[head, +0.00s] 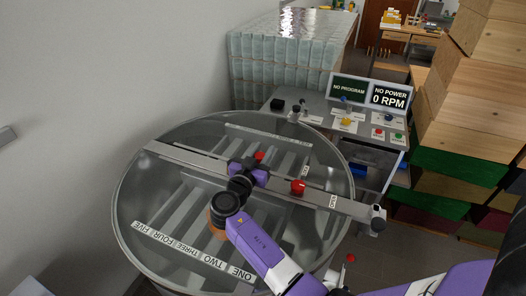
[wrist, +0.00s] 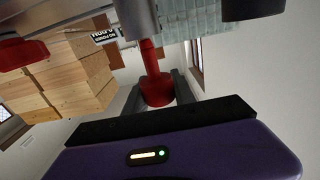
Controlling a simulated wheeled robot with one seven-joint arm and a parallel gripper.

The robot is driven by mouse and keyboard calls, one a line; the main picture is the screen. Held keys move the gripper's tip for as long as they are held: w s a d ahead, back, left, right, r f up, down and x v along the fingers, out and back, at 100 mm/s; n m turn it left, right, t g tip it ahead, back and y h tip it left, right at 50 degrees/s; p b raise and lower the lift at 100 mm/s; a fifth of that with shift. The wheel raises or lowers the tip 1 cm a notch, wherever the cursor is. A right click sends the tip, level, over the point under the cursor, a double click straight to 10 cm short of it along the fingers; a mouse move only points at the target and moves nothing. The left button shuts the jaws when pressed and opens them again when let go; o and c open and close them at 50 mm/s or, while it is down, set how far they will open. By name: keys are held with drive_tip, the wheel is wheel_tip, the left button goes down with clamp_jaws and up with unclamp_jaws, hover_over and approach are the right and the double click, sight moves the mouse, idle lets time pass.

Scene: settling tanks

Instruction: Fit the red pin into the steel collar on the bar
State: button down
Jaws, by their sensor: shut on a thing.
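The red pin (wrist: 156,88) is held between the dark fingers of my gripper (wrist: 158,95) in the wrist view, which is upside down. Its thick head is in the fingers; its thinner shank points at the steel collar (wrist: 139,18) and meets or overlaps its edge. I cannot tell whether the tip is inside or how deep. In the head view the pin's red top (head: 259,155) shows just beyond my gripper (head: 256,164), over the steel bar (head: 190,160). The collar is hidden there by my gripper.
The bar crosses a round, clear-topped tank (head: 118,190) and carries a red knob (head: 298,188) right of my gripper. A control panel (head: 345,120) with screens stands behind right. Stacked wooden boxes (head: 470,110) fill the right; a wall is left.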

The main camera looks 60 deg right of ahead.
sight(258, 160)
drive_tip(key=shift+f+b, duration=0.6)
drive_tip(key=shift+b, duration=0.3)
drive_tip(key=c, duration=1)
unclamp_jaws()
drive_tip(key=shift+f, duration=0.1)
drive_tip(key=shift+c, duration=0.2)
drive_tip(key=shift+f, duration=0.1)
drive_tip(key=a, duration=0.2)
drive_tip(key=a+r, duration=0.1)
drive_tip(key=a, duration=0.1)
drive_tip(key=s+a, duration=0.1)
drive_tip(key=a, duration=0.1)
drive_tip(key=shift+a+r+b, duration=0.2)
drive_tip(key=shift+a+b, duration=0.15)
drive_tip(key=shift+a+r, duration=0.15)
drive_tip(key=shift+a, duration=0.25)
